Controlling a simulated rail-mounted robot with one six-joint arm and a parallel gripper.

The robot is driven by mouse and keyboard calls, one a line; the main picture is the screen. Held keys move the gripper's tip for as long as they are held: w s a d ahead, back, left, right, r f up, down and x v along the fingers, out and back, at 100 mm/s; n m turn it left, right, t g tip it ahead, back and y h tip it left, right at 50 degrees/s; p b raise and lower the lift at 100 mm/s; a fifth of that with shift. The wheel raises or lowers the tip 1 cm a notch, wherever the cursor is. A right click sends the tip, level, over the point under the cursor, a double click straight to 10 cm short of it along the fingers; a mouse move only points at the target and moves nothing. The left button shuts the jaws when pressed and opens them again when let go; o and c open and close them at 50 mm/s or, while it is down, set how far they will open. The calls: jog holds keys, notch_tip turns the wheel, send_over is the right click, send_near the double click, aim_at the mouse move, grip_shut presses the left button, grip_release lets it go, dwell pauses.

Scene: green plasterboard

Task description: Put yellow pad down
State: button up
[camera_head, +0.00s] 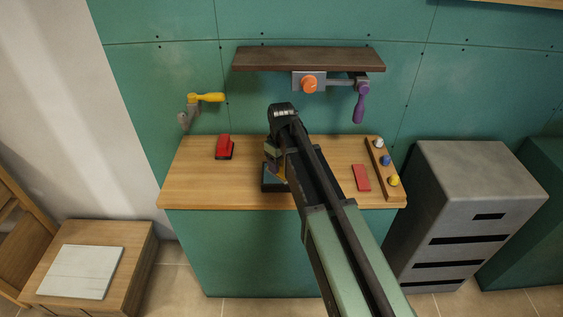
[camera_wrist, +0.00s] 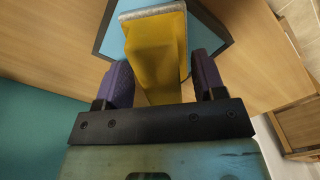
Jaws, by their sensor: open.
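The yellow pad (camera_wrist: 156,58) has a grey face along its far edge. It stands between the two purple fingers of my gripper (camera_wrist: 163,75), which are open with a gap on each side. Its far end lies over a light-blue surface with a dark border (camera_wrist: 110,38), and it appears to rest there; exact contact is hidden. In the head view my gripper (camera_head: 275,158) is low over the blue surface (camera_head: 270,184) on the wooden worktop, and my arm hides most of the pad.
A red block on a dark base (camera_head: 224,147) stands left on the worktop (camera_head: 195,185). A brown shelf (camera_head: 308,59) and crank handles (camera_head: 206,98) are on the wall behind.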

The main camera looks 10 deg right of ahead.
notch_tip(320, 180, up, 12)
jog(key=r+p, duration=0.1)
jog(key=p, duration=1.1)
jog(key=s+m, duration=0.6)
jog(key=s, duration=1.4)
jog(key=shift+s+f, duration=0.15)
jog(key=shift+f, duration=0.3)
jog(key=shift+a, duration=0.1)
